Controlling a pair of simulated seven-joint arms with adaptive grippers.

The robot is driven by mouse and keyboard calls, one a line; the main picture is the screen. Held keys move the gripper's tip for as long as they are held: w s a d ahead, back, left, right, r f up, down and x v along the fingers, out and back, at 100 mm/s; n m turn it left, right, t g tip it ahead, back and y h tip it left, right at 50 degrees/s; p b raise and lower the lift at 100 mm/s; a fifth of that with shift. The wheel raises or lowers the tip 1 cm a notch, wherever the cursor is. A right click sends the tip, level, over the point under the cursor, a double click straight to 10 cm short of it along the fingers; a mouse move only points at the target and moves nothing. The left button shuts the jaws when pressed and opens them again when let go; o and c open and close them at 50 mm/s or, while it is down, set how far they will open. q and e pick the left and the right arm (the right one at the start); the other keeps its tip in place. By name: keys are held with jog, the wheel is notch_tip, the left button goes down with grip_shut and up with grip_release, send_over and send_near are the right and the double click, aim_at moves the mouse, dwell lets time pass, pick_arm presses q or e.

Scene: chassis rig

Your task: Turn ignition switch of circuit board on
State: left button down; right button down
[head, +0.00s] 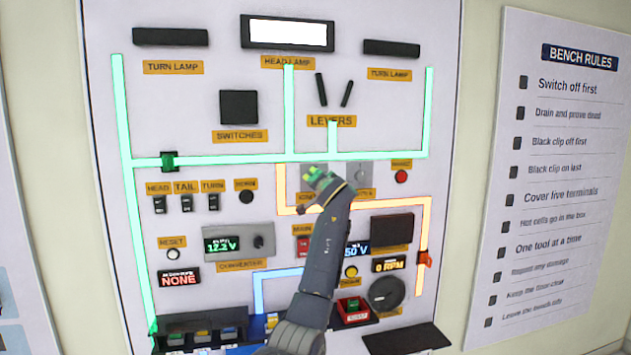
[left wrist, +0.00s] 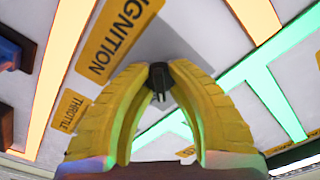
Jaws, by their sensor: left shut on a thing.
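The circuit board (head: 190,110) is an upright white panel with labelled parts and glowing lines. My left gripper (head: 318,178) reaches up to its middle, over the ignition spot, and hides most of the ignition label there. In the left wrist view, the yellow fingers of my left gripper (left wrist: 160,78) are shut on a small black ignition switch (left wrist: 159,75), one finger on each side. The ignition label (left wrist: 118,38) is beside it. The fingertips cover part of the switch, and I cannot tell its on or off position. My right gripper is not in view.
The throttle label (left wrist: 68,111) is close to the ignition label. A red button (head: 401,177) is to the right of the gripper. A bench rules sign (head: 560,180) hangs at right.

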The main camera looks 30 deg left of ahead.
pick_arm(q)
jog(key=shift+m, duration=1.5)
jog(key=c, duration=1)
grip_release()
jog(key=shift+v, duration=5.95)
jog(key=shift+f, duration=0.1)
